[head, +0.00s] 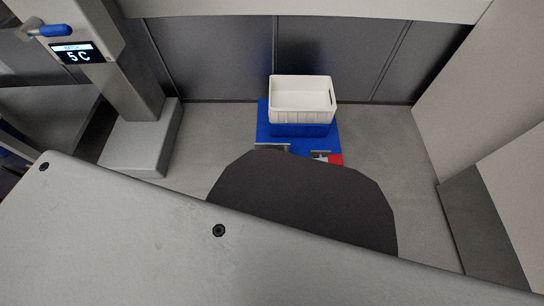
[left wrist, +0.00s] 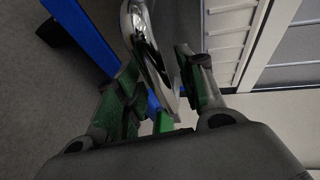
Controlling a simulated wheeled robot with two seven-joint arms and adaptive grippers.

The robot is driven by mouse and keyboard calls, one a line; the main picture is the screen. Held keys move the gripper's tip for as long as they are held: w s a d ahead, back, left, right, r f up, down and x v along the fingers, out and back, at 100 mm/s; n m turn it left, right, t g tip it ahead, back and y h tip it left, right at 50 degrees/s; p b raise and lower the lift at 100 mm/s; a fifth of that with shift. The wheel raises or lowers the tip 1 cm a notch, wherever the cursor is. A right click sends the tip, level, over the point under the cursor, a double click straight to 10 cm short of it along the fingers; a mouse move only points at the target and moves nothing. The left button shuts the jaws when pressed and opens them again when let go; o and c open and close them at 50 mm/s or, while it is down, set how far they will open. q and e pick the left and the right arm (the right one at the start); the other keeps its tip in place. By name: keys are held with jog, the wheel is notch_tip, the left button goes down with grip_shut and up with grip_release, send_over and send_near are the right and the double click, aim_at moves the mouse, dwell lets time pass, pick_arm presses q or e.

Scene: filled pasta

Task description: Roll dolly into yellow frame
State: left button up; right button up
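The blue dolly (head: 262,127) stands near the back panels with a white crate (head: 302,115) on top of a blue one (head: 300,130). Its near edge has grey parts and a red patch (head: 336,159). In the left wrist view I see a blue beam (left wrist: 82,32), a dark wheel-like part (left wrist: 52,34) and a bent chrome bar (left wrist: 150,50). My left gripper (left wrist: 160,68), with green pads, has its fingers on either side of the chrome bar; whether they press on it is unclear. My right gripper is in neither view. No yellow frame is visible.
A pale wall (head: 480,70) and a dark low panel (head: 485,230) bound the right. Grey floor (head: 395,150) is clear beside the dolly. A large grey surface fills the foreground.

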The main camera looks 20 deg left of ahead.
pick_arm(q)
jog(key=shift+w, duration=0.1)
grip_shut()
dwell(0.3)
